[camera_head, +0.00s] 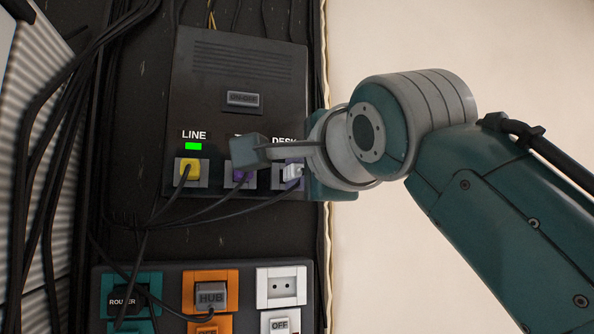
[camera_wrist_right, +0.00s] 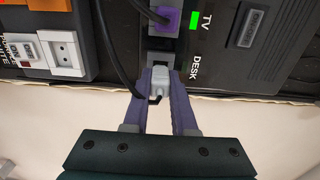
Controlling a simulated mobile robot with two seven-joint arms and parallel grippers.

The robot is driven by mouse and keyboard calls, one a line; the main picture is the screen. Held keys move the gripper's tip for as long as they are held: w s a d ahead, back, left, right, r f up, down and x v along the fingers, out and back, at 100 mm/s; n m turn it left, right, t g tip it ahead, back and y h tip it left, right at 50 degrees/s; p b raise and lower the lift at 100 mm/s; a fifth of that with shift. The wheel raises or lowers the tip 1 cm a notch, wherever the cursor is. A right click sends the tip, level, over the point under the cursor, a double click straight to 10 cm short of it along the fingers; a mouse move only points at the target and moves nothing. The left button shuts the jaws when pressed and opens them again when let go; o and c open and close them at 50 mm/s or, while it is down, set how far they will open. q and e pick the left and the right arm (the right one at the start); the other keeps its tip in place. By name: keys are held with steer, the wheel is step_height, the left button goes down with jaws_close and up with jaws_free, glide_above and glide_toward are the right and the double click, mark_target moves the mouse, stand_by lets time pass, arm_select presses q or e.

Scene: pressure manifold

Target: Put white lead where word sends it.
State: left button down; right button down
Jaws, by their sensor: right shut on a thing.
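The white lead's plug (camera_head: 292,172) is at the DESK socket, lower right on the dark box (camera_head: 240,75). My right gripper (camera_head: 290,168) is shut on it. In the right wrist view the pale plug (camera_wrist_right: 158,80) sits between the fingers, right against the DESK socket (camera_wrist_right: 160,58); I cannot tell whether it is fully seated. A black cord runs from it. A yellow plug (camera_head: 189,168) is in the LINE socket under a lit green lamp (camera_head: 193,146). A purple plug (camera_wrist_right: 165,16) is in the TV socket, also lit green. No lit lamp shows by DESK. My left gripper is not in view.
Black cables hang at the left. Partly cut lettering near the wrist view's left edge reads WHITE.

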steer(key=shift+w+a, duration=0.15)
steer(key=shift+w, duration=0.4)
stand_by(0.4)
steer(key=c, duration=0.6)
jaws_free()
steer(key=shift+c, duration=0.2)
